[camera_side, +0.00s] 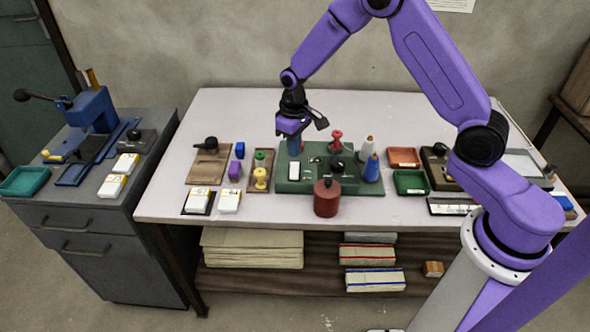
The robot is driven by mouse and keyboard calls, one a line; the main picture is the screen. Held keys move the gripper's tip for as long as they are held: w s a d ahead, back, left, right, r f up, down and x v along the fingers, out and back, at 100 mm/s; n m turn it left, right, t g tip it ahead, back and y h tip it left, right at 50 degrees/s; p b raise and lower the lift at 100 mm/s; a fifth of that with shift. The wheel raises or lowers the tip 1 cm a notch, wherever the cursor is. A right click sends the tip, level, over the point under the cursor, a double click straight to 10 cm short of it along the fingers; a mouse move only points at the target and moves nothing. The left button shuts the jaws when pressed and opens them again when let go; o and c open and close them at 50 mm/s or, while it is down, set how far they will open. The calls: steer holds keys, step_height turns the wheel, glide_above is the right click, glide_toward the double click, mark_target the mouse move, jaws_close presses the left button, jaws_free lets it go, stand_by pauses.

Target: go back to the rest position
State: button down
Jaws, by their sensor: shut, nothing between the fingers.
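My gripper (294,150) points down over the back left part of a green board (320,187) on the light table (240,115). Its fingers are shut with nothing held. A small blue shape shows at the fingertips, and I cannot tell whether they touch the board. My purple arm arches up from the right and comes down to the gripper. No cloth is clearly in view.
A red knobbed piece (336,140), a blue bottle (372,168) and a dark red jar (327,198) stand around the gripper. Red (404,157) and green (411,182) trays lie to the right. A blue press (92,107) stands on the left cabinet. The table's back left is clear.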

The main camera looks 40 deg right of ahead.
steer(key=s+a+r+n, duration=0.25)
steer(key=s+r, duration=0.45)
steer(key=s, duration=0.5)
steer(key=s+a+r+n, duration=0.2)
steer(key=s+r+n, duration=0.2)
steer(key=s+r, duration=0.55)
steer(key=s+d+n, duration=0.3)
steer(key=s+d, duration=0.1)
steer(key=s, duration=0.9)
steer(key=shift+s+d+f, duration=0.15)
steer(key=shift+s+f, duration=0.2)
steer(key=shift+f, duration=0.1)
